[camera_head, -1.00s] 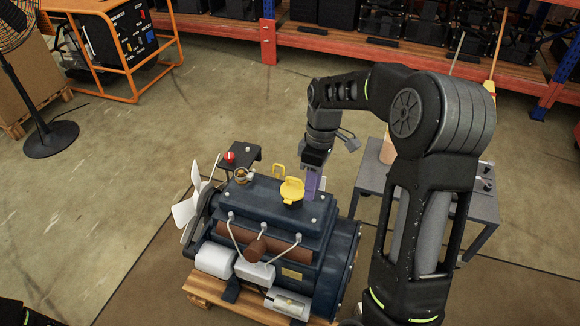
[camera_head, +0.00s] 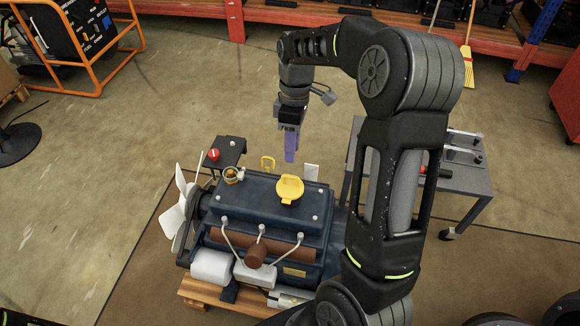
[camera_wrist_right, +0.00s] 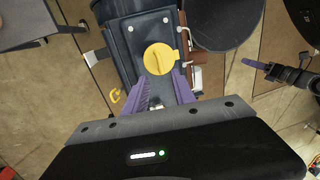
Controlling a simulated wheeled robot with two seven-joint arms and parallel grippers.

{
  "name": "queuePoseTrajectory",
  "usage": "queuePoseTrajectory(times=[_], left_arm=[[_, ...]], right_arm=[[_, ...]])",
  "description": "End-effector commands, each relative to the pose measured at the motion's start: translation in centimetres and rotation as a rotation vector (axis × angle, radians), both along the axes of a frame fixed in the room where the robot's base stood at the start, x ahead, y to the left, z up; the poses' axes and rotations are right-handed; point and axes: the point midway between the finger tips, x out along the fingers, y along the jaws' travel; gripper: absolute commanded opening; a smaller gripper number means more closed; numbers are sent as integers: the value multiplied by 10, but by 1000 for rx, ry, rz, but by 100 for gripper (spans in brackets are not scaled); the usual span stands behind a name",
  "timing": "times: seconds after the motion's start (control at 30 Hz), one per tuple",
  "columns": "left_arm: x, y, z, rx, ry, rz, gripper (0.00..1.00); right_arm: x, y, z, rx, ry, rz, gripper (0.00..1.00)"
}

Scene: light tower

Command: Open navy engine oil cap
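The navy engine (camera_head: 250,207) stands on a wooden pallet. Its yellow oil cap (camera_head: 289,187) sits on the top cover, and it also shows in the right wrist view (camera_wrist_right: 160,59). My right gripper (camera_head: 290,157) has purple fingers and hangs above and behind the cap in the head view, apart from it. In the right wrist view its two fingers (camera_wrist_right: 162,76) are spread and empty, with the cap beyond their tips. A black arm end with a purple tip, seemingly my left gripper (camera_wrist_right: 250,64), shows at the right of that view; its opening is unclear.
A white fan (camera_head: 176,212) is on the engine's left. A grey cart (camera_head: 465,175) stands at the right, a small dark table (camera_head: 226,148) behind the engine.

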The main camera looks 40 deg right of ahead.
Motion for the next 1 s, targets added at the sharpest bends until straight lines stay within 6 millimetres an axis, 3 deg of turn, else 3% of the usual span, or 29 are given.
queuePoseTrajectory(times=[0.47,0.8,1.0], left_arm=[[0,0,0,0,0,0,36],[0,0,0,0,0,0,36],[0,0,0,0,0,0,36]], right_arm=[[-9,10,-64,0,3,0,32],[-9,11,-68,1,1,0,32],[-9,11,-68,1,1,0,15]])
